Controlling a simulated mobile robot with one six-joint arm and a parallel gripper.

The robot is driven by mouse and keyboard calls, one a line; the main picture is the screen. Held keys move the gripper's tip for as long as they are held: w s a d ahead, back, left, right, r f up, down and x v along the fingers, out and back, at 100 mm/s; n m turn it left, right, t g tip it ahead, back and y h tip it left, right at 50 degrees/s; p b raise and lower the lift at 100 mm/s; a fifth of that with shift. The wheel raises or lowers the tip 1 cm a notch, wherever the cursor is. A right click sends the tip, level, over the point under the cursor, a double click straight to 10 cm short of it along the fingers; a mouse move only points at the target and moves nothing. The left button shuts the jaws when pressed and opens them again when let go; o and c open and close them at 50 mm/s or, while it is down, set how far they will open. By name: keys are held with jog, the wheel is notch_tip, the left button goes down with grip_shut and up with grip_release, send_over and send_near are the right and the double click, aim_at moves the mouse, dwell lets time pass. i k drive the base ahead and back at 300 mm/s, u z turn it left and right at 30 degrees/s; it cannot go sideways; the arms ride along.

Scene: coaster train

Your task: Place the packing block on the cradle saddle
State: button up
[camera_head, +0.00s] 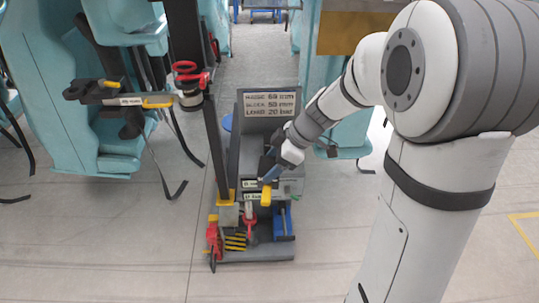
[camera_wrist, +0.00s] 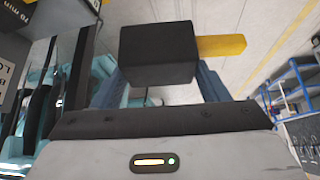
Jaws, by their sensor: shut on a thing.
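My gripper (camera_head: 268,176) is over the cart in the middle of the head view. In the wrist view its two blue-grey fingers (camera_wrist: 160,78) are shut on the packing block (camera_wrist: 157,52), a dark block with a yellow bar out to the right. The yellow bar of the block (camera_head: 266,196) also shows below the gripper in the head view. The block's dark body is hard to make out there. I cannot surely tell which part is the cradle saddle.
The cart (camera_head: 256,256) carries a sign board (camera_head: 270,104), red-handled tools and a blue item (camera_head: 283,224). A dark post (camera_head: 216,150) rises at its left. Teal car bodies (camera_head: 62,120) with hanging straps stand at the left. Floor is clear right of the cart.

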aim_at(225, 217)
jog(key=u, duration=0.1)
jog(key=i, duration=1)
jog(key=z, duration=0.05)
